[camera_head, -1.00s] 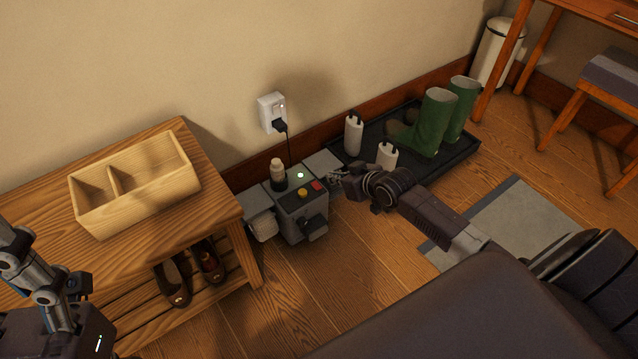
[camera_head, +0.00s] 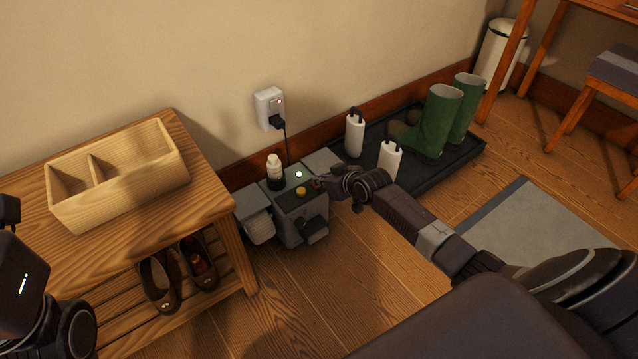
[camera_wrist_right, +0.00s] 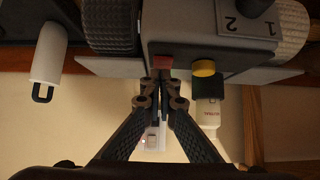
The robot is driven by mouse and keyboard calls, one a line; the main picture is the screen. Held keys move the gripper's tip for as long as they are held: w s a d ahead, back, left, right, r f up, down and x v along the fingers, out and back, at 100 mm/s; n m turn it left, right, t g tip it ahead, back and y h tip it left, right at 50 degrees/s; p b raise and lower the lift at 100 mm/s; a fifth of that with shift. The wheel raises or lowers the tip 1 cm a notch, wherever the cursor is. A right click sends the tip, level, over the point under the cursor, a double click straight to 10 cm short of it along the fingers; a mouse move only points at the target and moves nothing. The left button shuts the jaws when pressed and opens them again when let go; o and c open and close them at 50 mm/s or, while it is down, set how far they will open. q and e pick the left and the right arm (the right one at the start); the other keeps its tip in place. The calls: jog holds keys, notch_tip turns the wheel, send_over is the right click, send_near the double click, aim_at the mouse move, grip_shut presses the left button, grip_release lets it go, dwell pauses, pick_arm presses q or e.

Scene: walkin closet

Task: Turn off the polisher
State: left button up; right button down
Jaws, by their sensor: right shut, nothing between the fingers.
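The polisher (camera_head: 303,222) is a grey boxy machine on the floor beside the wooden bench, with a brush roller at its side. Its top has a lit green light (camera_head: 299,174), a yellow button (camera_head: 300,192) and a red button, which my gripper largely covers in the head view. My right gripper (camera_head: 322,183) is shut and empty, its tips at the red button. In the right wrist view the fingertips (camera_wrist_right: 162,88) meet just below the red button (camera_wrist_right: 162,62), with the yellow button (camera_wrist_right: 204,68) beside it; I cannot tell whether they touch.
A wall socket (camera_head: 268,108) holds the polisher's plug and cord. A bottle (camera_head: 274,168) stands on the polisher. The bench (camera_head: 205,205) is close on the left. A black tray (camera_head: 455,160) with green boots and white bottles lies to the right. Floor in front is open.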

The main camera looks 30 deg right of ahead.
dwell(0.4)
jog(key=shift+w+f, duration=0.1)
jog(key=shift+f, duration=0.15)
jog(key=shift+w+a+r, duration=0.15)
jog(key=shift+w+r, duration=0.15)
jog(key=shift+w, duration=0.45)
jog(key=shift+r, duration=0.15)
